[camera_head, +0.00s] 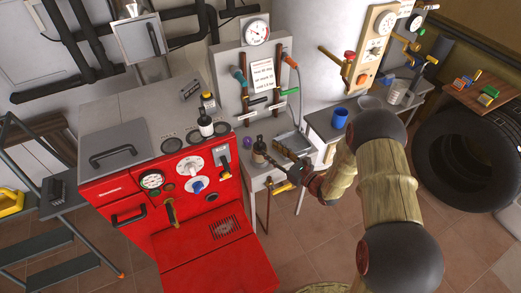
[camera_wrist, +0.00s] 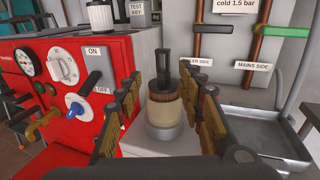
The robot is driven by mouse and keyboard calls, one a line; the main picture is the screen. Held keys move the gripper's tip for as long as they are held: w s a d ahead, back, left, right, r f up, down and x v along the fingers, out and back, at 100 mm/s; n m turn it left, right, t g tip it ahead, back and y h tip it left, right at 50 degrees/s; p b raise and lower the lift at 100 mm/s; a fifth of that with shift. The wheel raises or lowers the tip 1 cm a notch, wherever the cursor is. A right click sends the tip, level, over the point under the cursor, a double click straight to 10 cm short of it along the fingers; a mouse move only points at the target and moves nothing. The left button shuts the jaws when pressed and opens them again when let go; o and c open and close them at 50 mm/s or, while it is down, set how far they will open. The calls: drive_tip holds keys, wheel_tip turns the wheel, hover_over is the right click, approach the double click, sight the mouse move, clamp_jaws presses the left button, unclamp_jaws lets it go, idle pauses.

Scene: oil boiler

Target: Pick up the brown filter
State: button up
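The brown filter (camera_wrist: 164,109) stands upright in the middle of the wrist view. It has a cream body, a brown upper band and a dark handle on top, and sits on a round grey base. In the head view the filter (camera_head: 259,154) is on the small grey table beside the red boiler. My gripper (camera_wrist: 168,92) is open, with one finger to the left of the filter and one to the right. Neither finger visibly touches it. In the head view my gripper (camera_head: 283,163) reaches in from the right, just beside the filter.
The red boiler (camera_wrist: 40,125) with its knobs and ON/OFF lever (camera_wrist: 89,86) is close on the left. A purple ball (camera_head: 247,142) is behind the filter.

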sight(260, 138)
drive_tip(key=shift+r+b+x, duration=0.25)
drive_tip(key=shift+b+x, duration=0.05)
drive_tip(key=shift+x, duration=0.85)
drive_tip(key=shift+r+b+x, duration=0.15)
drive_tip(key=shift+b+x, duration=0.3)
drive_tip(key=shift+x, duration=0.95)
drive_tip(key=shift+r+b+x, duration=0.15)
drive_tip(key=shift+b+x, duration=0.3)
drive_tip(key=shift+x, duration=0.95)
drive_tip(key=shift+w+d, duration=0.15)
drive_tip(key=shift+d, duration=0.1)
drive_tip(key=shift+c, duration=1.3)
clamp_jaws()
